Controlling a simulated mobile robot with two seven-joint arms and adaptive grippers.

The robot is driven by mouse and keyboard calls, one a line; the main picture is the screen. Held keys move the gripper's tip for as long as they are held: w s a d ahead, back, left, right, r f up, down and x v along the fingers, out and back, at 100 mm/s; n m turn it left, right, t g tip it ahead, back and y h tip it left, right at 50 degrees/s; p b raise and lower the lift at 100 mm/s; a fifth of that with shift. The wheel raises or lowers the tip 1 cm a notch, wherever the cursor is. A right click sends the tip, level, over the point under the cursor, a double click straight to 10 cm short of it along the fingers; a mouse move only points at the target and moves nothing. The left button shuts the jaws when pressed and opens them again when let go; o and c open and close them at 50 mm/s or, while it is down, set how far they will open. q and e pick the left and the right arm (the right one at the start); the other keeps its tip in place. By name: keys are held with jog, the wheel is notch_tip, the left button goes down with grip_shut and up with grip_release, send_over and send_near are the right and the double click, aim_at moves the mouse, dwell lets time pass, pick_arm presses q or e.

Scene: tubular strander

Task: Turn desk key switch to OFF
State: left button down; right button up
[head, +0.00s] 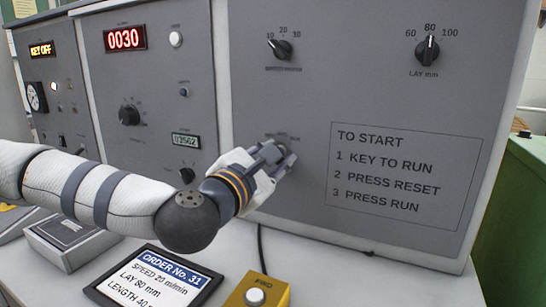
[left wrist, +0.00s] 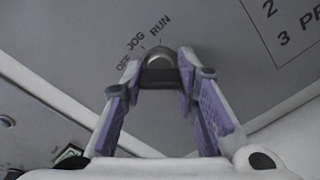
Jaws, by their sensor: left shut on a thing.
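The desk key switch (left wrist: 158,58) is on the grey panel, with OFF, JOG and RUN printed in an arc around it in the left wrist view. My left gripper (left wrist: 160,75) is shut on the key switch, one fingertip on each side of it. In the head view my left gripper (head: 284,161) reaches the panel from the left and hides most of the switch. Which label the key points to cannot be told from the switch itself. My right gripper is not in view.
A LAY mm knob (head: 427,50) and a smaller knob (head: 280,49) sit above. A red display (head: 124,38) reads 0030. Below my arm are an order card (head: 158,279) and a yellow box with a white button (head: 256,297). A green cabinet (head: 524,200) stands at right.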

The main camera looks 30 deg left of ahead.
aim_at(282, 98)
pick_arm(q)
jog(key=shift+r, duration=0.2)
jog(key=c, duration=1.2)
grip_release()
jog(key=shift+f, duration=0.1)
jog(key=shift+c, duration=0.2)
notch_tip(282, 98, up, 10)
jog(key=shift+r, duration=0.1)
jog(key=shift+w, duration=0.1)
